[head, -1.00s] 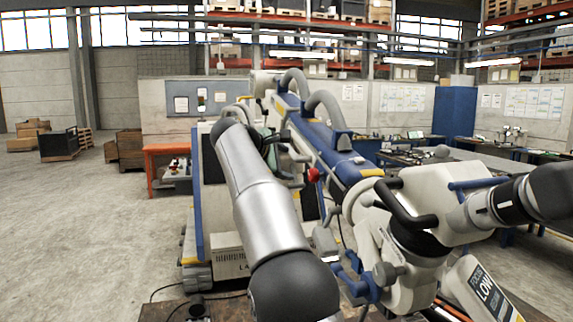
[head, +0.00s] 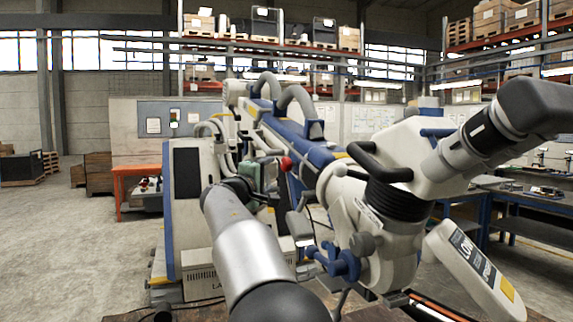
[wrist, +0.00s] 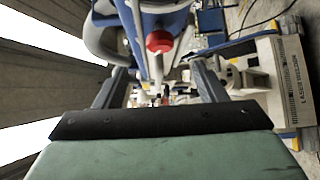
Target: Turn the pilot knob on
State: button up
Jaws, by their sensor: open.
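A red round knob (head: 286,163) sticks out from the side of the blue and white microscope arm (head: 318,157). It also shows in the wrist view (wrist: 159,41), above the middle, on a light mount. I see no label on it, so I cannot tell for sure that it is the pilot knob. My gripper (head: 272,177) is just left of the red knob in the head view, its fingers partly lost against the machine. In the wrist view my gripper's fingers (wrist: 162,78) are spread wide with nothing held between them, and the red knob appears above the gap.
The microscope head (head: 385,205) with its black eyepieces, blue knobs (head: 340,262) and hanging label plate (head: 475,270) fills the right. A white cabinet (head: 190,195) stands left of my arm. Curved grey hoses (head: 296,98) top the microscope arm. The floor at left is open.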

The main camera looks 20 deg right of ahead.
aim_at(284, 166)
jog(key=p+x, duration=0.5)
jog(key=x, duration=0.6)
jog(key=shift+w+d+r+p, duration=0.15)
jog(key=shift+w+d+p, duration=0.05)
jog(key=shift+d+p, duration=0.1)
jog(key=shift+w+d, duration=0.3)
jog(key=shift+d, duration=0.05)
jog(key=c, duration=1)
jog(key=shift+p, duration=0.35)
